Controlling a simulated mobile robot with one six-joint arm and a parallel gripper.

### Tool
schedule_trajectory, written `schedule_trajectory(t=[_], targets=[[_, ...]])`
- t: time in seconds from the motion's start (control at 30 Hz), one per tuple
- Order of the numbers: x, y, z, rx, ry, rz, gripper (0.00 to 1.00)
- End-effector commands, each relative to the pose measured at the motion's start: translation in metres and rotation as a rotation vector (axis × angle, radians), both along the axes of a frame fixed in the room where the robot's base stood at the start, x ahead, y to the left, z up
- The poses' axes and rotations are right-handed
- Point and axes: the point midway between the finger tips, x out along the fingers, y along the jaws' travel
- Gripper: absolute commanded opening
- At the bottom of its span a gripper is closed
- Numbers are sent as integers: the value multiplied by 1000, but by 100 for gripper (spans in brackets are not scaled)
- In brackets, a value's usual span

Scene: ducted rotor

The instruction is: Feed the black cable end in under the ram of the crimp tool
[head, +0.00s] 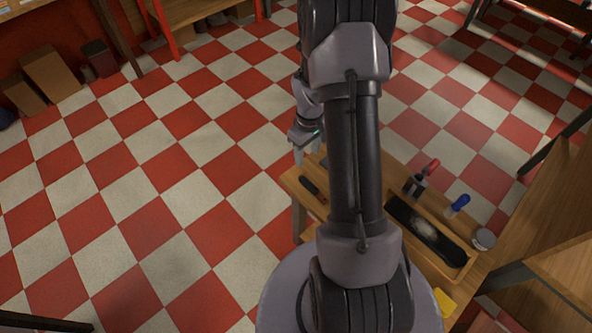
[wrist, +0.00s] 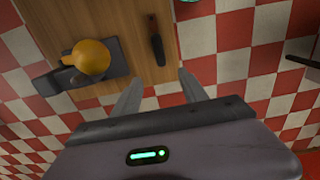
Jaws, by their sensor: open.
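A dark tool with a round orange knob, which looks like the crimp tool (wrist: 58,82), stands on the wooden bench at the left of the wrist view. Its knob hides the part below, so I cannot see a ram or gap. A slim black piece with a red part (wrist: 156,45) lies on the bench to its right; it also shows in the head view (head: 311,189). I cannot tell whether it is the black cable end. My gripper (wrist: 160,92) is open and empty, with its fingers by the bench edge, apart from both things.
The wooden bench (head: 292,178) also holds a red-handled tool (head: 420,179), a blue-handled tool (head: 457,206), a long black tray (head: 408,219) and a round tin (head: 484,239). My arm hides the bench's middle. Open checkered floor (head: 150,190) lies to the left.

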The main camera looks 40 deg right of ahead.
Motion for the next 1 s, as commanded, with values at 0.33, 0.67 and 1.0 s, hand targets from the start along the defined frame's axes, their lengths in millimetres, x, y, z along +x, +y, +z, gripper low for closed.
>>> schedule_trajectory(t=[0.33,0.67,1.0], targets=[[-1,1,-97,2,2,-2,51],[-14,-2,-141,3,3,-3,51],[-12,-2,-155,1,1,-2,43]])
